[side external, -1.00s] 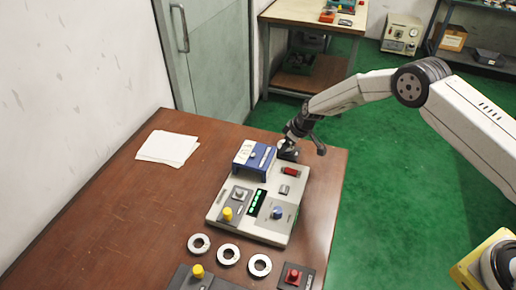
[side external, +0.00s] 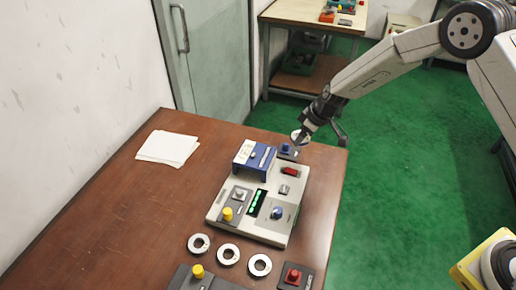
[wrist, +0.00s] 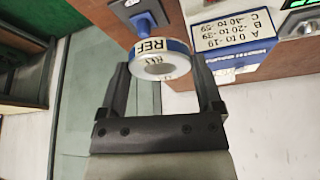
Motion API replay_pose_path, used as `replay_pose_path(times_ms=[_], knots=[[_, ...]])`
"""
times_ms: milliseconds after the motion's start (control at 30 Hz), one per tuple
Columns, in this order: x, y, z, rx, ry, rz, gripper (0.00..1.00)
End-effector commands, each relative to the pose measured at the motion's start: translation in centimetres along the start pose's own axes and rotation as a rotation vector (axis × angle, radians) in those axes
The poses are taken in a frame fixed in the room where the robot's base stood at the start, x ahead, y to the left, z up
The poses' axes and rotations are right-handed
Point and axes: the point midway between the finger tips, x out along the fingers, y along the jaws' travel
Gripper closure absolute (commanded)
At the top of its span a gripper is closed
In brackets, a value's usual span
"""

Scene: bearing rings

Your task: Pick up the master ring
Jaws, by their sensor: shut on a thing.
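The master ring is a white ring with a blue band marked REF, seen in the wrist view (wrist: 160,62) between the two fingers of my gripper (wrist: 162,76). My gripper is shut on it. In the side external view the ring (side external: 299,134) shows as a small pale disc at the tip of my gripper (side external: 303,139), raised just above a blue post on a dark base (side external: 287,151). The post also shows in the wrist view (wrist: 138,12), and the ring appears clear of it. The fingers hide part of the ring in the side view.
A grey gauge unit (side external: 250,212) with a blue labelled box (side external: 254,157) stands close to the post. Three plain rings (side external: 228,254) lie at the table's front, near a red-button box (side external: 294,276). White papers (side external: 168,147) lie left, with bare table around them.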

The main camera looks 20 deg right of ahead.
Motion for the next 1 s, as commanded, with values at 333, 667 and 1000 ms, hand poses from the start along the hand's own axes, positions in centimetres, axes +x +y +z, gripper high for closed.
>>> replay_pose_path(times_ms=[333,667,1000], knots=[[-3.5,-1.9,2.9,-0.001,0.003,0.002,0.93],[-5.3,-2.9,4.6,0.000,0.002,0.002,0.93],[-5.6,-3.1,4.9,-0.001,0.002,0.002,0.93]])
